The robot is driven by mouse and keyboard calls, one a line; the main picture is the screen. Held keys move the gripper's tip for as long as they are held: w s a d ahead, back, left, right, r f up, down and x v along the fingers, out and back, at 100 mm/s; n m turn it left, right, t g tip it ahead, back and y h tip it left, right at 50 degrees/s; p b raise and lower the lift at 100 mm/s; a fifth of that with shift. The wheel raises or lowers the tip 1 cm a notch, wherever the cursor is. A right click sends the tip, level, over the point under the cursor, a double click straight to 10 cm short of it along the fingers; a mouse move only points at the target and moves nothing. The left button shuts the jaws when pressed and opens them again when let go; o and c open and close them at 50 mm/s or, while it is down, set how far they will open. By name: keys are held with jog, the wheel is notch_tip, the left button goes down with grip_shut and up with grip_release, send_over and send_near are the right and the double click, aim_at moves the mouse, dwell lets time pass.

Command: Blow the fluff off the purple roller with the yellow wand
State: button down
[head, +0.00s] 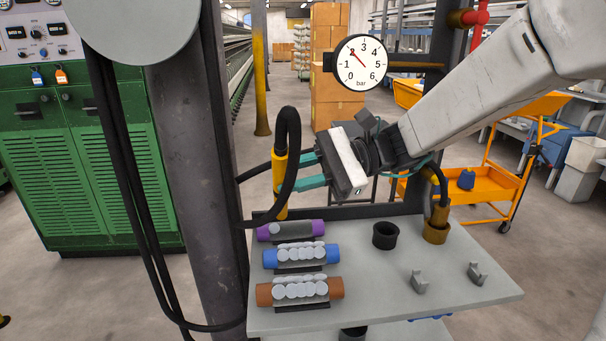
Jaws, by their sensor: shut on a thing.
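My gripper (291,174), with teal fingers, is shut on the yellow wand (280,172). The wand hangs about upright, with a black hose looping from its top. Its lower end is just above or behind the purple roller (312,228), near its left half; I cannot tell the exact gap. The purple roller lies at the back left of the grey table (375,285). A grey-white tuft of fluff (275,229) shows on its left part, and the rest of its visible surface looks mostly bare.
A blue roller (270,260) and an orange-brown roller (264,295), both with several fluff tufts, lie in front. A black cup (385,235), a brass-coloured holder (436,232) and two grey hooks (420,282) stand to the right. A dark column (200,150) rises left. The pressure gauge (361,62) points near 2.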

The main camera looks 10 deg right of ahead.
aim_at(274, 156)
jog(key=shift+w+r+x, duration=0.1)
jog(key=shift+x, duration=0.65)
jog(key=shift+w+r+x, duration=0.1)
jog(key=shift+w+x, duration=0.05)
jog(key=shift+x, duration=0.55)
jog(key=shift+s+a+r, duration=0.1)
jog(key=shift+s+r, duration=0.8)
jog(key=shift+r, duration=0.4)
jog(key=shift+s+r, duration=0.9)
jog(key=shift+r, duration=0.4)
jog(key=shift+s+a+r, duration=0.1)
jog(key=shift+s+r, duration=0.75)
jog(key=shift+r, duration=0.45)
jog(key=shift+d, duration=0.1)
